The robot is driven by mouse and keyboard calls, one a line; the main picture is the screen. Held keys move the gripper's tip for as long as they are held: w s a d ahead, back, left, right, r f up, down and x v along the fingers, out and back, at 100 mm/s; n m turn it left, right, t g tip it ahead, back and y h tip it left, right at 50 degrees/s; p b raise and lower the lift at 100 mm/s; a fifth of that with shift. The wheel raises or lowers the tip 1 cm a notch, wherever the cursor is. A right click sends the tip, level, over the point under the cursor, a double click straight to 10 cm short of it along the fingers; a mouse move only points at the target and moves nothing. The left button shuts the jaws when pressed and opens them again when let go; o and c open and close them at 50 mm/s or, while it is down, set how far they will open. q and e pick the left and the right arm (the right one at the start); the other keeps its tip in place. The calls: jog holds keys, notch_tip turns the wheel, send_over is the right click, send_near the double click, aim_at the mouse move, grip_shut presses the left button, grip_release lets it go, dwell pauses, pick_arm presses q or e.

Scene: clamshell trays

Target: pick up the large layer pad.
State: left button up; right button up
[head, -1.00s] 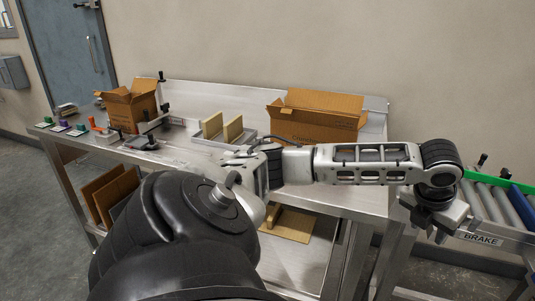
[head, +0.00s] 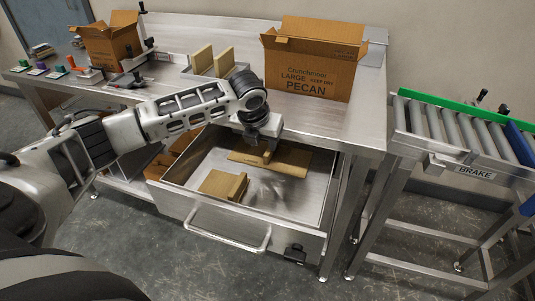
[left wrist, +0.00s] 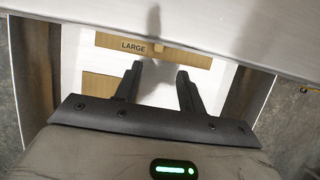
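The large layer pad (head: 292,161) is a flat brown board with a raised tab, lying at the back of the open metal drawer (head: 326,205). In the left wrist view the pad (left wrist: 190,57) carries the label LARGE and lies ahead of the fingertips. My left gripper (head: 268,152) is over the drawer beside the pad's tab and partly covers it. In the left wrist view its fingers (left wrist: 160,69) are apart with nothing between them. My right gripper is not in view.
A smaller brown pad stack (head: 220,185) lies in the drawer's front left. Above are the steel bench (head: 330,125), a PECAN carton (head: 312,75), a smaller open carton (head: 110,42) and a holder with two upright pads (head: 212,62). A roller conveyor (head: 465,130) stands at right.

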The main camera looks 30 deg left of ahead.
aim_at(266, 156)
pick_arm(q)
jog(key=b+x, duration=0.1)
jog(key=x, duration=0.8)
jog(key=shift+a+r, duration=0.1)
jog(key=shift+a, duration=0.05)
grip_shut()
